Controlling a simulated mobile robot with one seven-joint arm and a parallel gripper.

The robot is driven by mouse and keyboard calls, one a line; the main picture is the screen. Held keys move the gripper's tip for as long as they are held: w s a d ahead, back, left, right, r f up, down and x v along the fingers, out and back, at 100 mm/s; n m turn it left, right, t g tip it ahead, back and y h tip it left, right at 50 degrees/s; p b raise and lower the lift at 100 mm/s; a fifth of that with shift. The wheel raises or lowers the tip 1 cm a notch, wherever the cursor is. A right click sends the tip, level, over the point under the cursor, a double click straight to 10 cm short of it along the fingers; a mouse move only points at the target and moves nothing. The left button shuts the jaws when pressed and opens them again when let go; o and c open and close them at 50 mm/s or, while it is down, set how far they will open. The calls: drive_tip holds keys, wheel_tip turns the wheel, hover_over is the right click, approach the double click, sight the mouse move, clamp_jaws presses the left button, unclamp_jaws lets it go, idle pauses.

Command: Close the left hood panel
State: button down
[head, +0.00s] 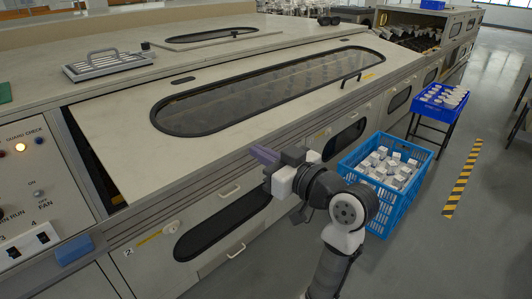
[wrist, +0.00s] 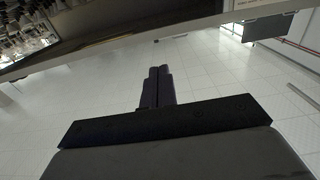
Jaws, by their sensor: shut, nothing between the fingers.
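The left hood panel (head: 125,140) is the large cream panel with a long oval window, sloping across the front of the machine in the head view. A dark gap shows under its left edge, so it stands somewhat raised there. My gripper (head: 254,154) is in front of the panel's lower front edge, near its middle; I cannot tell whether it touches. In the wrist view my gripper's fingers (wrist: 158,72) are together and empty. A dark edge and part of the machine's interior with several bulbs (wrist: 25,32) show at the upper left there.
A blue crate (head: 423,163) of white boxes stands on the floor at the right. Behind it is a blue tray (head: 428,101) on a stand. A control panel (head: 30,190) with a lit lamp is at the left. A metal rack (head: 90,68) lies on top.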

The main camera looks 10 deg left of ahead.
sight(234, 147)
drive_tip(key=p+x, duration=0.1)
drive_tip(key=x, duration=0.5)
wheel_tip(234, 147, down, 2)
drive_tip(key=shift+f+p, duration=0.15)
drive_tip(key=shift+p, duration=0.2)
drive_tip(key=shift+w+a+f, duration=0.15)
drive_tip(key=shift+a+f, duration=0.05)
drive_tip(key=shift+f, duration=0.6)
drive_tip(key=shift+f, duration=0.1)
